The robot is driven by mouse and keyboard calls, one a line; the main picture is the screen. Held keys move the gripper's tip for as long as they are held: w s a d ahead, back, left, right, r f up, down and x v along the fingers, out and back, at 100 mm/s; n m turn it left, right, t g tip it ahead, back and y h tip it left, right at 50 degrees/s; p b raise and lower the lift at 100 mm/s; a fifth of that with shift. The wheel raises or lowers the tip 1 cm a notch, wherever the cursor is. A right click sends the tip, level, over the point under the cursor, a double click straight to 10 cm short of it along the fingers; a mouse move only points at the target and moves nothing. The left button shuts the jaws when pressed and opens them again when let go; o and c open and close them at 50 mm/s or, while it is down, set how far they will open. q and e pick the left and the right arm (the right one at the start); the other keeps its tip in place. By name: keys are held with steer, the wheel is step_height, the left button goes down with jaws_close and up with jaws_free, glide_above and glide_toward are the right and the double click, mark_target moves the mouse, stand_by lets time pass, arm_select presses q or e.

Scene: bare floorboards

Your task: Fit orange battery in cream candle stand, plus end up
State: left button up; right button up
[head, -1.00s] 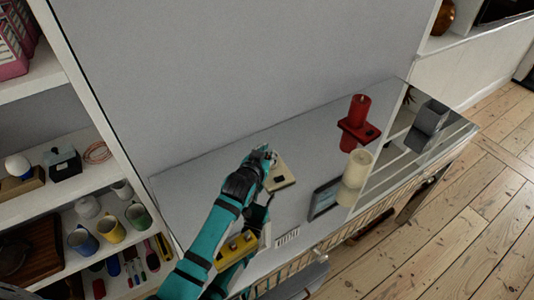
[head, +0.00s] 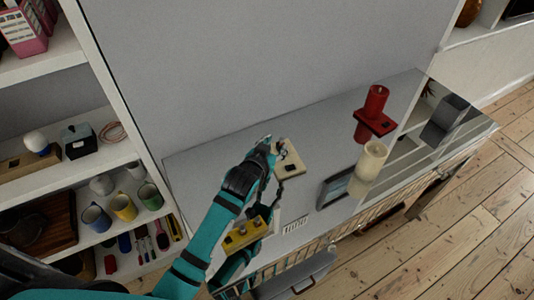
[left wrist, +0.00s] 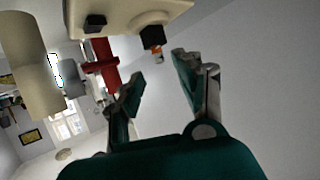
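The cream candle stand (head: 292,168) is a flat cream block on the grey counter. It also hangs inverted at the top of the left wrist view (left wrist: 120,14), with dark sockets. A small orange and dark piece, apparently the orange battery (left wrist: 156,47), sticks out of one dark socket. Its end markings are too small to read. My left gripper (head: 275,145) is beside the stand's far left side. In the left wrist view its two fingers (left wrist: 160,82) are apart with nothing between them, close to the battery and seemingly clear of it. My right gripper is out of view.
A red candle on a red stand (head: 374,122) and a cream candle (head: 371,162) stand to the right. Shelves with mugs (head: 123,208) are left.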

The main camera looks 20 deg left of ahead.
arm_select(q)
steer(key=v, duration=0.7)
steer(key=shift+r, duration=0.25)
steer(key=shift+d, duration=0.1)
steer(key=shift+s, duration=0.1)
